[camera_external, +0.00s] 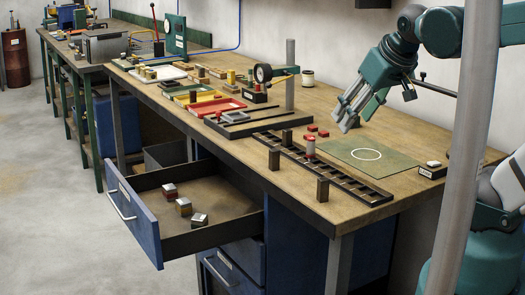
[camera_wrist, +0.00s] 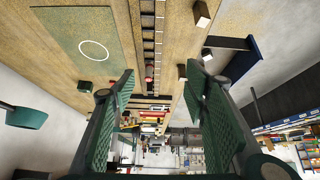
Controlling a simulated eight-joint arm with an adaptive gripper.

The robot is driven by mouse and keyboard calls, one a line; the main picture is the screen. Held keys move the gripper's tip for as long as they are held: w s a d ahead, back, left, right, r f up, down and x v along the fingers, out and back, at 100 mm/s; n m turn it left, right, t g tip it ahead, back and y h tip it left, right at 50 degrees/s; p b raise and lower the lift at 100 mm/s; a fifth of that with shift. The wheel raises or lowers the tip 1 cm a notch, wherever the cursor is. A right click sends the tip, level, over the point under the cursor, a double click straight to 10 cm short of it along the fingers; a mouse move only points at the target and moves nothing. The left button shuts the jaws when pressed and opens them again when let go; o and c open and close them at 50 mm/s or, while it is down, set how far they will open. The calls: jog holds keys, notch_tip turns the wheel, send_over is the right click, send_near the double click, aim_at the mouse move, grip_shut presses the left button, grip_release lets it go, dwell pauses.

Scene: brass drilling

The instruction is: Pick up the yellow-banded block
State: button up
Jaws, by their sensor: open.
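Three small banded blocks sit in the open drawer in the external view: a rear block with a reddish band (camera_external: 169,190), a middle one with a brownish or orange band (camera_external: 183,206), and a front one, grey with a pale top (camera_external: 199,220). I cannot tell for certain which block has a yellow band. My gripper (camera_external: 349,112) is above the bench near the green mat, well to the right of the drawer. It is open and empty; its fingers frame the wrist view (camera_wrist: 160,75) from both sides.
The drawer (camera_external: 139,222) stands out from the bench front. A dark ladder-like rail (camera_external: 345,182) with upright posts runs along the front edge. A green mat (camera_external: 340,152) with a white circle lies beneath my gripper. A grey post (camera_external: 290,85), a dial gauge (camera_external: 263,73) and trays (camera_external: 218,107) stand behind.

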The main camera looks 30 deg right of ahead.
jog(key=w+a+r+n+g, duration=0.1)
jog(key=w+a+r+n, duration=0.15)
jog(key=w, duration=0.55)
jog(key=n+g+p, duration=0.2)
jog(key=n+g, duration=0.4)
jog(key=n, duration=0.9)
send_over(183, 201)
jog(key=f, duration=3.3)
jog(key=shift+s+d+f, duration=0.1)
jog(key=shift+d+f, duration=0.1)
jog(key=shift+a+f, duration=0.2)
jog(key=shift+f, duration=0.25)
jog(key=shift+f, duration=0.15)
jog(key=shift+f+b, duration=0.45)
jog(key=shift+f, duration=0.7)
